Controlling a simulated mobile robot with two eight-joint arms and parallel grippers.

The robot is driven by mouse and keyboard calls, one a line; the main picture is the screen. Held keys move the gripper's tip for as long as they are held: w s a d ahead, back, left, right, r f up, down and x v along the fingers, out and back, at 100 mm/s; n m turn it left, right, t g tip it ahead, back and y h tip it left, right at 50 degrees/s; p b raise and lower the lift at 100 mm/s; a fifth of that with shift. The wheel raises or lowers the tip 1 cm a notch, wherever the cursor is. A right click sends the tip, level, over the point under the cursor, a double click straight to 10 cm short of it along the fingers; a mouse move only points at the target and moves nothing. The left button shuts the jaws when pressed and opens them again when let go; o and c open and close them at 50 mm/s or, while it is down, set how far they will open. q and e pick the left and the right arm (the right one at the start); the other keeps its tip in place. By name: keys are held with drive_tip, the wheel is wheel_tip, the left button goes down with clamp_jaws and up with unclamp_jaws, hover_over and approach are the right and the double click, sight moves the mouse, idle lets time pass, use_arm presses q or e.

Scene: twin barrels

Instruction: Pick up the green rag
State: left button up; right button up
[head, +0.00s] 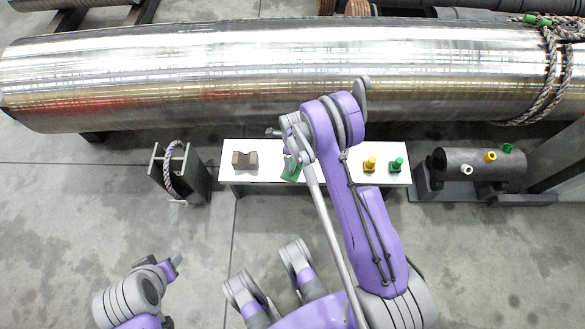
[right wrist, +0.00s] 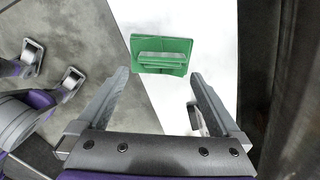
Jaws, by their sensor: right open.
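The green rag (head: 290,172) lies on the white table (head: 330,176), left of its middle, partly hidden by my right gripper in the head view. In the right wrist view the green rag (right wrist: 161,54) is a folded green piece with a raised ridge across it. My right gripper (head: 290,150) is over the rag's area. In the right wrist view its two fingers (right wrist: 158,75) are spread apart with nothing between them, and the rag lies just beyond the tips. My left gripper (head: 173,266) is at the lower left, away from the table; its jaw opening is unclear.
A brown notched block (head: 244,160) sits left of the rag. A yellow peg (head: 370,164) and a green peg (head: 396,165) stand to the right. A large metal barrel (head: 250,75) lies behind the table. A dark cylinder with coloured plugs (head: 480,165) is at right.

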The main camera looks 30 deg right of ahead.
sight(293, 165)
wheel_tip(293, 165, down, 6)
drive_tip(key=shift+r+b, duration=0.15)
drive_tip(key=shift+b, duration=0.35)
drive_tip(key=shift+c, duration=0.3)
drive_tip(key=c, duration=1.2)
wheel_tip(293, 165, up, 10)
drive_tip(key=p, duration=0.1)
drive_tip(key=shift+p, duration=0.4)
drive_tip(key=shift+d+r, duration=0.1)
